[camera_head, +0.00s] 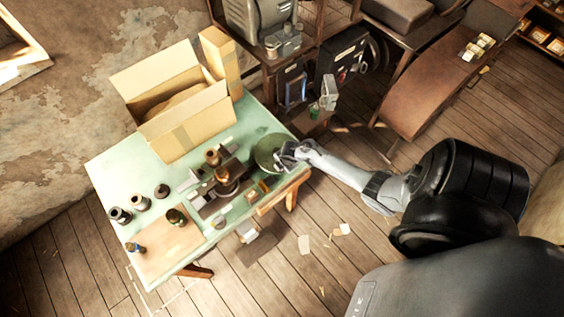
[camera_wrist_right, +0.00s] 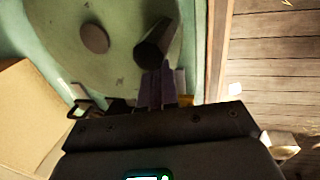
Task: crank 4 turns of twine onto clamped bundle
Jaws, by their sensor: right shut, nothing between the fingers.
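The round green handwheel (camera_head: 267,148) lies at the right end of the green table. In the right wrist view the wheel (camera_wrist_right: 60,60) fills the upper left, with a round hub (camera_wrist_right: 95,38) and a dark upright handle (camera_wrist_right: 152,44) near its rim. My right gripper (camera_head: 284,153) is at the wheel's right side. In the wrist view its fingers (camera_wrist_right: 156,85) are shut and empty, with their tips close to the handle; I cannot tell whether they touch it. A metal press (camera_head: 226,180) with brown round parts stands left of the wheel. I cannot make out the bundle or twine. My left gripper is not in view.
An open cardboard box (camera_head: 185,110) stands at the table's back. Several dark jars or spools and a tan board (camera_head: 165,248) are at the front left. A shelf with a grey machine (camera_head: 258,22) stands behind. Paper scraps (camera_head: 304,244) lie on the wooden floor.

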